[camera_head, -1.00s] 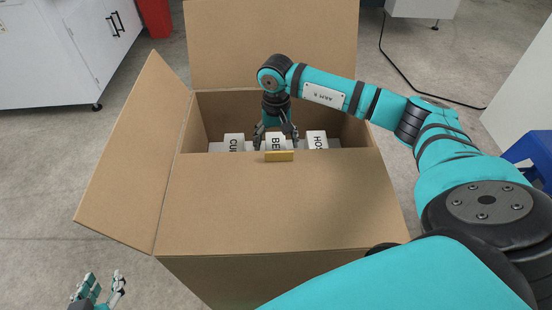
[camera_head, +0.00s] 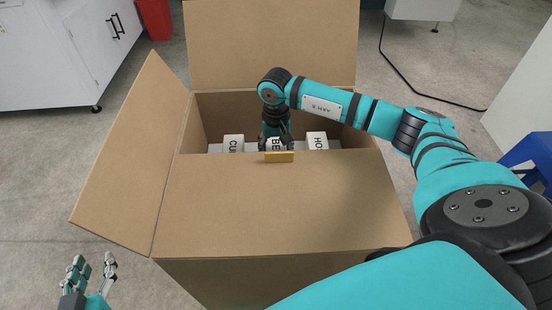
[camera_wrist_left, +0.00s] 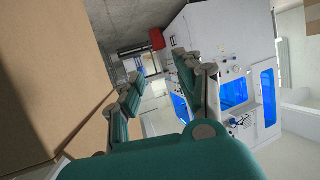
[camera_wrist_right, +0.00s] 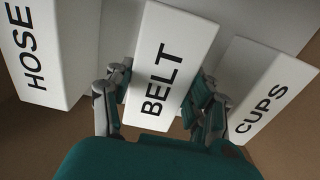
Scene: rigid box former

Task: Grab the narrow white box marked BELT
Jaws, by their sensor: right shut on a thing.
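The narrow white BELT box (camera_wrist_right: 165,68) stands between two other boxes inside the open cardboard box (camera_head: 280,205). My right gripper (camera_wrist_right: 160,108) is shut on it, with a finger on each side of its top end in the right wrist view. In the head view the right gripper (camera_head: 276,140) reaches down into the carton and hides much of the BELT box (camera_head: 277,142). My left gripper (camera_head: 90,275) is open and empty at the lower left, outside the carton. Its spread fingers also show in the left wrist view (camera_wrist_left: 160,85).
A white HOSE box (camera_wrist_right: 38,55) and a white CUPS box (camera_wrist_right: 268,92) flank the BELT box closely. The carton's left flap (camera_head: 130,155) and back flap (camera_head: 270,45) stand out. A yellow piece (camera_head: 279,157) sits on the near rim. A white cabinet (camera_head: 60,60) stands behind left.

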